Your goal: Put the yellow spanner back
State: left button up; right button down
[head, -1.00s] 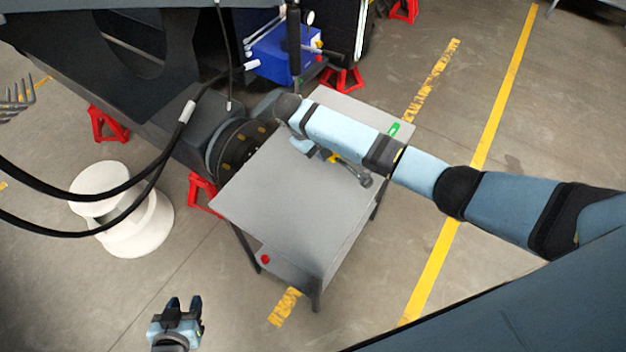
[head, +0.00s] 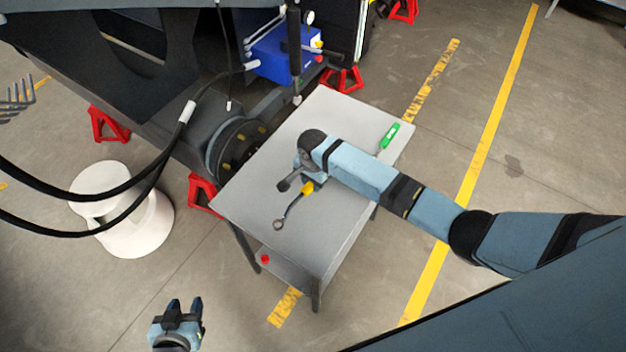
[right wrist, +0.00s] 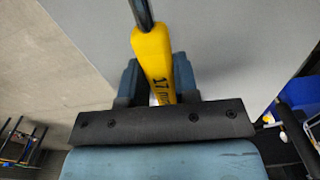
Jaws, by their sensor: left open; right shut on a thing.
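The yellow spanner (head: 308,188) has a yellow handle and a dark shaft with a ring end that points down-left in the head view. My right gripper (head: 317,182) is shut on its yellow handle, over the grey table (head: 268,189). In the right wrist view the yellow spanner (right wrist: 154,58), marked "17", sits between the fingers of the right gripper (right wrist: 157,82). I cannot tell whether the spanner touches the table top. My left gripper (head: 184,307) is open and empty, low at the left, away from the table.
A green-handled tool (head: 390,135) lies near the table's right edge. A red object (head: 265,259) is on the lower shelf. A wheel hub (head: 235,148) adjoins the table's left side. A white step stool (head: 130,212) stands left. A blue box (head: 283,55) is behind. The table's front is clear.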

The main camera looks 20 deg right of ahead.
jog(key=shift+r, duration=0.15)
jog(key=shift+f+b, duration=0.3)
jog(key=shift+f, duration=0.2)
jog(key=b, duration=0.2)
send_over(313, 200)
notch_tip(313, 200, down, 4)
jog(key=shift+f, duration=0.15)
jog(key=shift+f+b, duration=0.3)
jog(key=shift+f, duration=1)
jog(key=c, duration=0.8)
grip_release()
